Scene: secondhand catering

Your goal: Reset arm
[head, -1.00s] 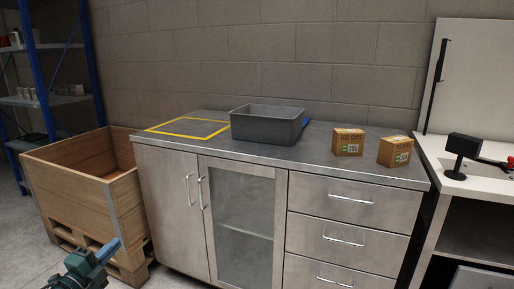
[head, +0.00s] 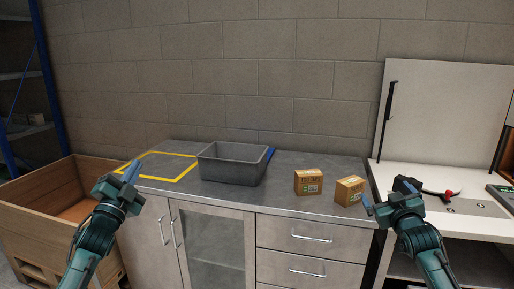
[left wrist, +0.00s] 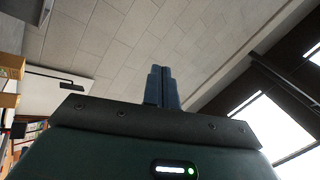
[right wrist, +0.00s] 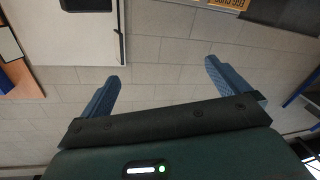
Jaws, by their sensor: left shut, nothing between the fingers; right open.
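My left gripper (head: 130,172) is raised at the left of the head view, in front of the counter's left end. Its fingers are together and empty, as the left wrist view also shows (left wrist: 161,87). My right gripper (head: 383,201) is raised at the right, in front of the counter's right end. Its fingers stand wide apart with nothing between them in the right wrist view (right wrist: 163,82). Both arms come up from the bottom edge of the head view.
A grey bin (head: 232,166), a yellow taped outline (head: 185,178) and two small cartons (head: 308,181) (head: 349,191) are on the metal counter (head: 262,197). A wooden crate (head: 38,184) stands left. A white bench (head: 440,218) with a dark device stands right.

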